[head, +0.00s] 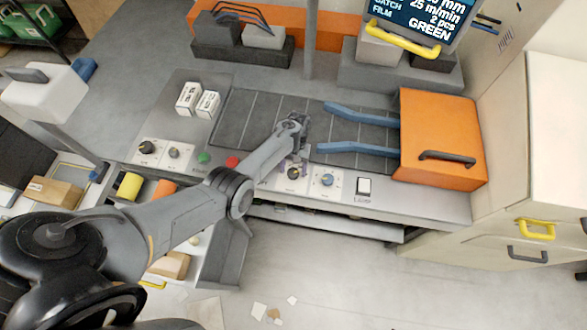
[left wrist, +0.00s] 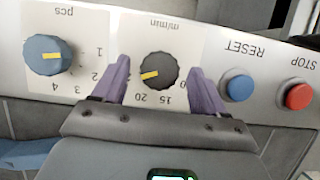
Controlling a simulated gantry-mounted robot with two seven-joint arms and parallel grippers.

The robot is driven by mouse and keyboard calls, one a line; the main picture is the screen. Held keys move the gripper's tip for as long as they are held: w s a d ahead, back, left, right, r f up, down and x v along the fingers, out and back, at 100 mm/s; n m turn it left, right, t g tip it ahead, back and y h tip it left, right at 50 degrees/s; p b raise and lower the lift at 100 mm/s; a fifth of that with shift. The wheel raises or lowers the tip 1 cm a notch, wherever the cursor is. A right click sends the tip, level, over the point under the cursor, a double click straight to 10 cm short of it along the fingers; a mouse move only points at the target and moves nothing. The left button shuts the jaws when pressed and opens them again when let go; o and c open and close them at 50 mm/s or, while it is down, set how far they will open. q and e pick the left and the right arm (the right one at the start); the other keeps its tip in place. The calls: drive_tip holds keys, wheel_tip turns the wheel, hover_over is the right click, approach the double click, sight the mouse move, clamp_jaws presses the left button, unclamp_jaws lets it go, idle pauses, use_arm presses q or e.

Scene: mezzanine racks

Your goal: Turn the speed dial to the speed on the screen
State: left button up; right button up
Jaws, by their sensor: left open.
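The screen (head: 418,18) at the top right of the head view reads 25 m/min, 2 pcs and GREEN; its top lines are cut off. The speed dial (left wrist: 160,72), marked m/min, is a black knob with a yellow pointer; it also shows in the head view (head: 293,173). In the left wrist view the pointer faces left and slightly down, past the 20 mark, towards a label partly hidden by a finger. My left gripper (left wrist: 160,66) is open, its purple fingers on either side of the knob. I cannot tell whether they touch it. My right gripper is out of view.
A blue pcs dial (left wrist: 47,54) sits beside the speed dial. On the other side are a blue RESET button (left wrist: 237,88) and a red STOP button (left wrist: 299,96). An orange housing (head: 440,125) with blue rails stands behind the panel at the right.

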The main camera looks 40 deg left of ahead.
use_arm(q)
drive_tip(key=v, duration=1)
